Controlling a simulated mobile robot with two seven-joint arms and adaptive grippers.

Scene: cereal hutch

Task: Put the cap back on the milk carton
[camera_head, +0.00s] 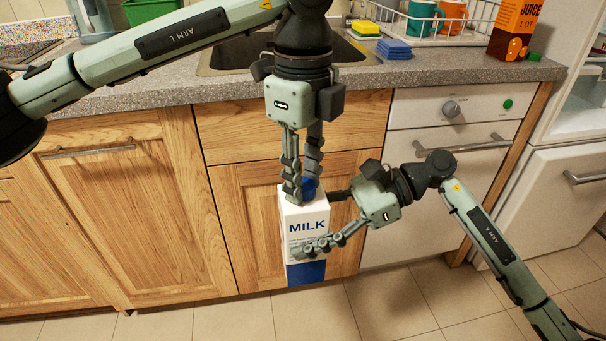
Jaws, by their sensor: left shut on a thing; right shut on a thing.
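The white and blue milk carton (306,224) is upright in mid-air in front of the wooden cabinet doors. My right gripper (318,222) comes in from the right and is shut around the carton's body, one finger across its front. My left gripper (302,190) points straight down from above, with its fingertips at the carton's top. It is shut on the blue cap (309,185), which shows between and behind its fingers. The fingers hide the carton's opening, so I cannot tell whether the cap is seated on it or just above it.
The grey counter (150,88) with the sink (235,56) lies behind. The floor in front is clear.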

